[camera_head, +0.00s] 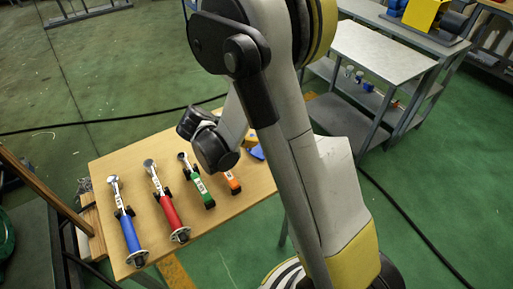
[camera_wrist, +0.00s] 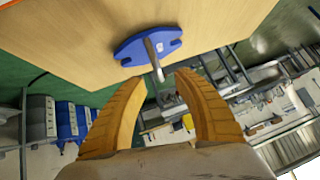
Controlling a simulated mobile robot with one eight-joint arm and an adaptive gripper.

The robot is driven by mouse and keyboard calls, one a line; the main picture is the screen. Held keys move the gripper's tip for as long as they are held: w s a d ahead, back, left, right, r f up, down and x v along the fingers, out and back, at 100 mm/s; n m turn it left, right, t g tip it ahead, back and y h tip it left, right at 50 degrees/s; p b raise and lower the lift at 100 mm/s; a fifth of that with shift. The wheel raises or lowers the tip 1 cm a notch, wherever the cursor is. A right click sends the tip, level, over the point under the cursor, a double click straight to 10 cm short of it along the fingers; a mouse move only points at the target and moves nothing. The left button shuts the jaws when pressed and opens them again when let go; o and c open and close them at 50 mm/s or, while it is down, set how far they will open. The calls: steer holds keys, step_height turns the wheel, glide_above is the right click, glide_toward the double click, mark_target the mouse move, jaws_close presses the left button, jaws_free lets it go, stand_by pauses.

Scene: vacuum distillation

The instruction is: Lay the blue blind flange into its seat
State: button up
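The blue blind flange (camera_wrist: 133,50) is a flat blue oval plate with slots at its ends and a grey post handle standing out from its middle. It lies on the wooden table, near the table's edge in the wrist view. My gripper (camera_wrist: 163,82) has two yellow fingers spread apart and empty. The handle's free end points toward the gap between the fingertips; I cannot tell whether it is between them. In the head view a small blue patch (camera_head: 257,153) shows beside my arm, probably the flange, mostly hidden. I cannot make out the seat in either view.
The wooden table (camera_head: 225,215) holds wrenches with blue (camera_head: 130,232), red (camera_head: 167,208), green (camera_head: 200,187) and orange (camera_head: 232,181) handles, left of my arm. A grey workbench (camera_head: 375,52) stands back right. Cables cross the green floor.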

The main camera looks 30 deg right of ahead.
steer(key=b+x, duration=0.3)
steer(key=x, duration=0.2)
steer(key=shift+d, duration=0.3)
steer(key=shift+r, duration=0.1)
steer(key=shift+s, duration=0.1)
jaws_close()
